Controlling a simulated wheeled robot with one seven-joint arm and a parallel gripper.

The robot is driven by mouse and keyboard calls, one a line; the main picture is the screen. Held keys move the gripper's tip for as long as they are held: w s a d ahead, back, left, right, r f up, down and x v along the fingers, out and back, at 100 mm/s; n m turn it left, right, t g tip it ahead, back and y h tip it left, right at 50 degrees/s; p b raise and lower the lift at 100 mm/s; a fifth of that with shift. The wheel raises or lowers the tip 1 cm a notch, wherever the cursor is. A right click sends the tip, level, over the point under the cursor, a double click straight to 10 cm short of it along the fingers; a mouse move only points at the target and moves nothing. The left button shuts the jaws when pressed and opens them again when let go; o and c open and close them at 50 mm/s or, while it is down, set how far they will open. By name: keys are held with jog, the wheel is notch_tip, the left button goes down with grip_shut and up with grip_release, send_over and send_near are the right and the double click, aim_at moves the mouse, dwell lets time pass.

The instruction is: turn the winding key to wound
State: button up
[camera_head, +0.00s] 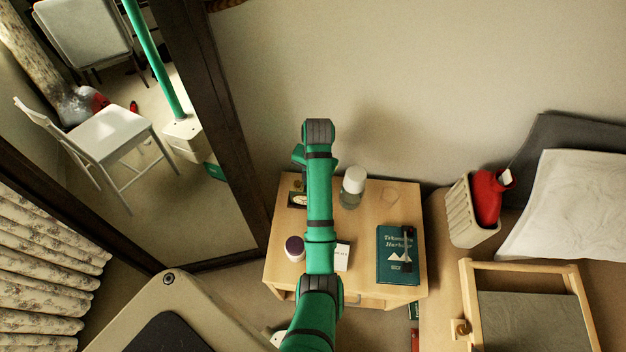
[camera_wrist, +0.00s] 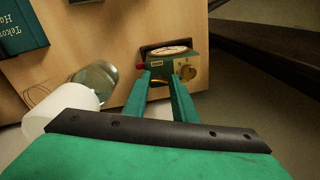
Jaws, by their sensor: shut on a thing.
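A small green clock-like box (camera_wrist: 160,66) with a pale round dial on top stands on the wooden nightstand. In the wrist view, a round brass knob (camera_wrist: 188,73), which looks like the winding key, is on its front at the right. A red piece shows at its left side. My gripper (camera_wrist: 161,78) has its two green fingers against the front of the box, with the brass knob just right of the right fingertip. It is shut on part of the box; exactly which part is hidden. In the head view, my arm partly covers the box (camera_head: 297,200).
A dark-framed mirror (camera_head: 228,130) stands at the left.

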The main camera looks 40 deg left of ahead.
jog(key=m, duration=0.7)
jog(key=shift+a+t, duration=0.1)
jog(key=shift+t, duration=0.2)
jog(key=m, duration=0.6)
jog(key=shift+m, duration=0.4)
jog(key=o, duration=0.8)
